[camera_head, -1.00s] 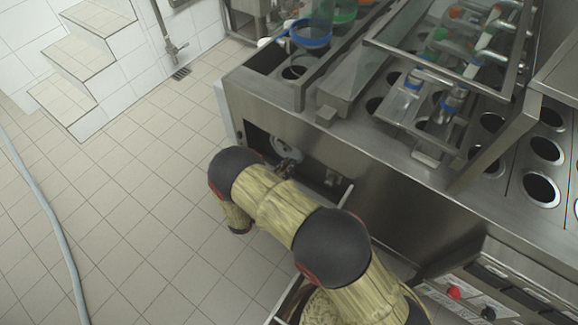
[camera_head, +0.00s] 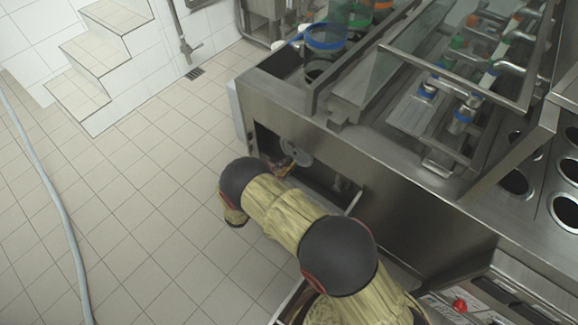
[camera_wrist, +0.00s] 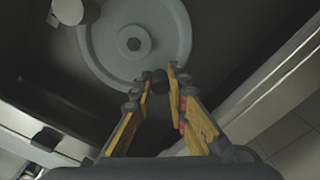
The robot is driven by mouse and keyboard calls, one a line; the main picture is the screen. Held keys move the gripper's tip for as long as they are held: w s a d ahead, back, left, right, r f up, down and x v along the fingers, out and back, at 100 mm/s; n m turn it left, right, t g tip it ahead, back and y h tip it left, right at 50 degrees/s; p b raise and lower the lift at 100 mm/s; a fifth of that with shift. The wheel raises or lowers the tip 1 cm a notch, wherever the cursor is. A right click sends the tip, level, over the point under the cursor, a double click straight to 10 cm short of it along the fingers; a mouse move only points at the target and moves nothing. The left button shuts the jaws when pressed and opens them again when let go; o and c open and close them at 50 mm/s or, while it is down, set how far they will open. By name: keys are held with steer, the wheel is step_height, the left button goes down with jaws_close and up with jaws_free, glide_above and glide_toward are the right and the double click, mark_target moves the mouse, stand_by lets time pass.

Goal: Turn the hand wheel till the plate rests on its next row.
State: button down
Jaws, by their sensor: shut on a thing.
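The hand wheel (camera_head: 299,153) is a pale grey disc inside a recess in the machine's front. In the wrist view the wheel (camera_wrist: 109,62) fills the top middle, with a hexagonal hub. In the head view my gripper (camera_head: 282,166) reaches into the recess, partly hidden by my arm. A flat metal plate (camera_head: 408,108) shows under the filling heads; I cannot tell which row it rests on.
The steel machine top (camera_head: 290,98) lies above the recess. Filling heads with blue rings (camera_head: 463,116) stand over it. Cup holes (camera_head: 515,182) lie at the right. A red button (camera_head: 459,305) is at the lower right. Tiled floor (camera_head: 130,210) at the left is clear except for a hose (camera_head: 50,200).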

steer(key=shift+w+a+r+m, duration=0.1)
steer(key=shift+w+a+m, duration=0.1)
steer(key=shift+m, duration=0.35)
steer(key=shift+w+a+r+m, duration=0.1)
steer(key=shift+a+m, duration=0.1)
steer(key=shift+m, duration=0.35)
steer(key=c, duration=1.7)
jaws_free()
steer(key=shift+c, duration=0.2)
steer(key=v, duration=1.2)
